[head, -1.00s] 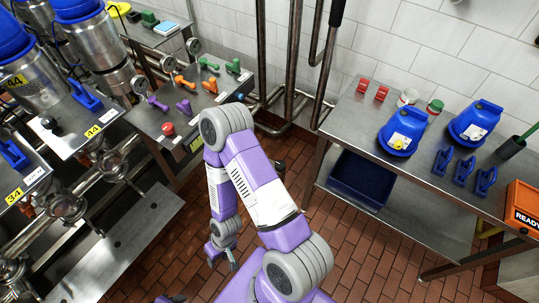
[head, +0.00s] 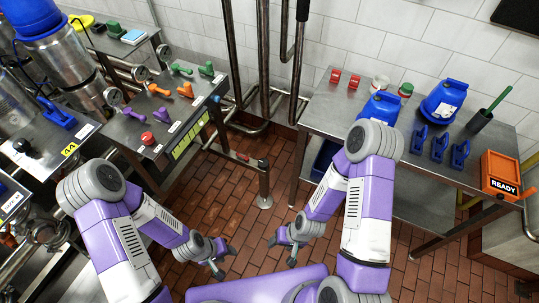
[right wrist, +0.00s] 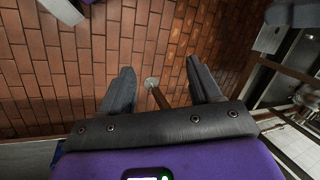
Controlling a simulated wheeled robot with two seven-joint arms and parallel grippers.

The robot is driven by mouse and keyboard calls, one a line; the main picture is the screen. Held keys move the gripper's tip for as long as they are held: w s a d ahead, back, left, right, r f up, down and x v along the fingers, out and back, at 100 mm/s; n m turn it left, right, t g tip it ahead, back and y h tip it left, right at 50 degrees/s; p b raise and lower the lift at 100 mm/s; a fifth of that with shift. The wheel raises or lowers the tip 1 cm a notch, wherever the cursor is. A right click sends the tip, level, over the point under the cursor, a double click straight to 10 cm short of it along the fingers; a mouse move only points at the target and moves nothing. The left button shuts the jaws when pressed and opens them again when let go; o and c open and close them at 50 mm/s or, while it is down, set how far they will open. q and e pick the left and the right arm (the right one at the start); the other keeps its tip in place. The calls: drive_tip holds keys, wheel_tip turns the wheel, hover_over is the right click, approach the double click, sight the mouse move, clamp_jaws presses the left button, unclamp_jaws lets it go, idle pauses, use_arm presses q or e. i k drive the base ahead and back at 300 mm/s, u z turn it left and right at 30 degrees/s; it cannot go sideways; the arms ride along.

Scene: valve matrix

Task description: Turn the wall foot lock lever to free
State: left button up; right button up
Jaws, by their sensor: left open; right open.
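I cannot make out for certain which part is the wall foot lock lever. My left gripper (head: 226,261) is open and empty above the floor, in front of the post. My right gripper (head: 281,252) is open and empty to its right, also short of the post.
A panel bench (head: 135,130) with coloured handles and a red button (head: 147,138) stands left. A steel table (head: 320,110) with blue containers and an orange READY box (head: 500,178) stands right. Vertical pipes (head: 264,60) run along the wall.

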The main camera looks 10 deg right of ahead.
sight(246, 158)
drive_tip(key=u, duration=3.15)
drive_tip(key=k, duration=1.75)
drive_tip(key=z, duration=1.55)
drive_tip(key=i, duration=1.65)
drive_tip(key=u, duration=0.05)
